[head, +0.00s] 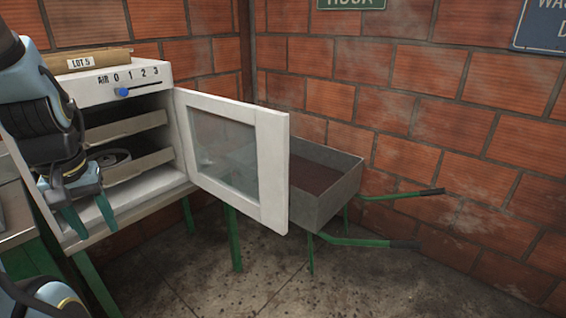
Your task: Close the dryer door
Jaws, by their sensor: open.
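The dryer (150,189) is a white box on green legs at the left, with an open front and shelves inside. Its door (273,170) has a white frame and a glass pane. The door stands wide open, swung out to the right from the dryer's right edge. My gripper (91,222) points down in front of the left part of the dryer's opening. Its two teal fingers are apart with nothing between them. It is to the left of the door and apart from it. My arm hides the left side of the dryer.
A grey cart (335,195) with dark contents and green handles (400,194) stands behind and right of the door. Brick walls (450,120) close off the back and right. A tan LOT 5 package (85,62) lies on the dryer. The floor (240,285) in front is clear.

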